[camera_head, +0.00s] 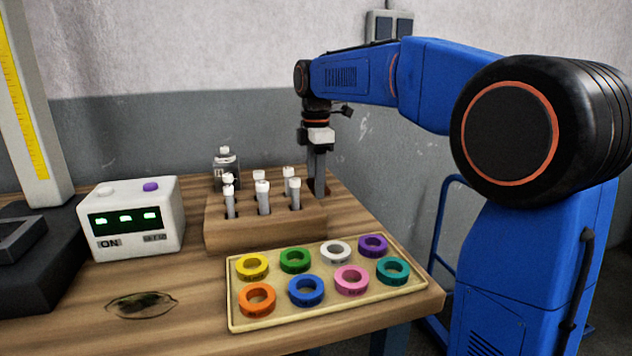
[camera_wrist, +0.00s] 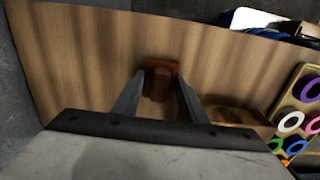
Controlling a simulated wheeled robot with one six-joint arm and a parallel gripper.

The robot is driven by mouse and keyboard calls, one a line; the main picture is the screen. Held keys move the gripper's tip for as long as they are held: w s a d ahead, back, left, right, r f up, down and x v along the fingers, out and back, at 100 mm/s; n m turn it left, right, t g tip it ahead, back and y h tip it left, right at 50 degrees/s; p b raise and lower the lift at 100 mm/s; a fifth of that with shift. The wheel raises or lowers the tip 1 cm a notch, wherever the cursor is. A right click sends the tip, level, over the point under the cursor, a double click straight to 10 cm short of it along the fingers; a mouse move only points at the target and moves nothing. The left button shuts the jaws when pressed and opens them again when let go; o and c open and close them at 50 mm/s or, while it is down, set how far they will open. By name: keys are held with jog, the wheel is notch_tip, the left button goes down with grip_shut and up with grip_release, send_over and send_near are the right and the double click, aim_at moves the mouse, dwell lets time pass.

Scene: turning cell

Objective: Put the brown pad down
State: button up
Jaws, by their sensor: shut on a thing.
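The brown pad (camera_wrist: 161,67) is a small reddish-brown block, seen between the fingertips in the wrist view. My gripper (camera_wrist: 161,88) is shut on it, one finger on each side. In the head view my gripper (camera_head: 318,184) points straight down behind the wooden tube rack, over the far right part of the wooden table (camera_head: 347,212). Only a dark reddish edge of the pad (camera_head: 325,187) shows there beside the fingers. The pad is at or very near the tabletop; I cannot tell whether it touches.
The wooden rack (camera_head: 265,233) with several capped tubes stands just in front of my gripper. A tray (camera_head: 234,312) of coloured rings lies nearer. A glass bottle (camera_head: 226,171) stands behind the rack, and a white box (camera_head: 132,218) with green displays at left. Bare wood surrounds the pad.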

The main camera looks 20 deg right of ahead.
jog(key=shift+f, duration=0.25)
jog(key=shift+s+f, duration=0.1)
jog(key=shift+f, duration=0.25)
jog(key=o, duration=1)
jog(key=shift+f, duration=0.1)
notch_tip(320, 180, up, 14)
jog(key=shift+f, duration=0.15)
